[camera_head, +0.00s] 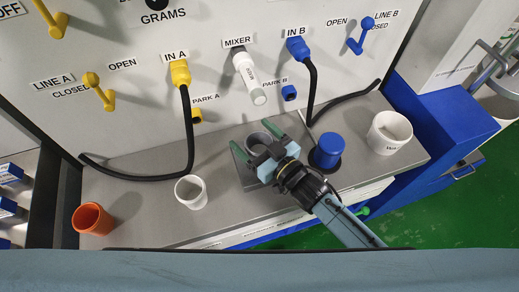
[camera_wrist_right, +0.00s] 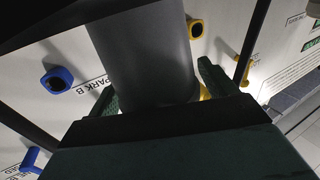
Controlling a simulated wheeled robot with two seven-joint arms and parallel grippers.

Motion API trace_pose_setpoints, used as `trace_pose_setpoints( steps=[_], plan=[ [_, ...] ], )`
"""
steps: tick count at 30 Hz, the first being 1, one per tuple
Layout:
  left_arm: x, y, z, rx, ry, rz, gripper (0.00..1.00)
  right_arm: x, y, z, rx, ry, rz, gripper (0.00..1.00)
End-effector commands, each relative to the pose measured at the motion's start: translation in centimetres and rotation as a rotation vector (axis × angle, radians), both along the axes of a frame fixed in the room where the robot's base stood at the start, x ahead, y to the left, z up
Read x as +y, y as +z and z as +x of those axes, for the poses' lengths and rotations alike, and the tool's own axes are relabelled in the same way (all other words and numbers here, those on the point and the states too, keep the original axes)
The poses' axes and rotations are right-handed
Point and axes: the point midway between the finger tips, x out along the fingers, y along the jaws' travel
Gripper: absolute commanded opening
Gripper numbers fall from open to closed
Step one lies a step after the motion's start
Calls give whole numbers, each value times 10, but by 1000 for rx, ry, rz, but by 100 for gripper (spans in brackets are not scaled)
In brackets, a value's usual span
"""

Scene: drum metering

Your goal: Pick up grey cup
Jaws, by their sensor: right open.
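The grey cup (camera_head: 257,141) stands below the mixer spout on a grey square plate (camera_head: 246,178), partly hidden by my right gripper. My right gripper (camera_head: 254,138) is open, with one green finger on each side of the cup. In the right wrist view the cup (camera_wrist_right: 150,55) is large and lies between the two fingers (camera_wrist_right: 158,90). I cannot tell whether the fingers touch it. My left gripper is not in view.
A blue cylinder (camera_head: 328,149) stands close to the right of my gripper. A white cup (camera_head: 389,133) is farther right, a smaller white cup (camera_head: 190,191) to the left, and an orange cup (camera_head: 93,220) far left. Black hoses (camera_head: 190,130) hang from the panel.

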Motion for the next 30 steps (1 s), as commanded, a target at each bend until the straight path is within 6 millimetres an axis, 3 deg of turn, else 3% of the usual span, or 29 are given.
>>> trace_pose_setpoints(
  steps=[3, 15, 23, 30],
  plan=[
    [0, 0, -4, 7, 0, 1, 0, 0, 0, 0, 0, 0, 0, 81],
    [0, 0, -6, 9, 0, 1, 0, -1, 0, 0, -1, 0, 1, 31],
    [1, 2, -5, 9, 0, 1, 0, -1, 7, 0, -2, 0, 2, 30],
    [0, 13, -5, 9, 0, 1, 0, -1, 54, 0, -6, 1, 2, 30]
  ],
)
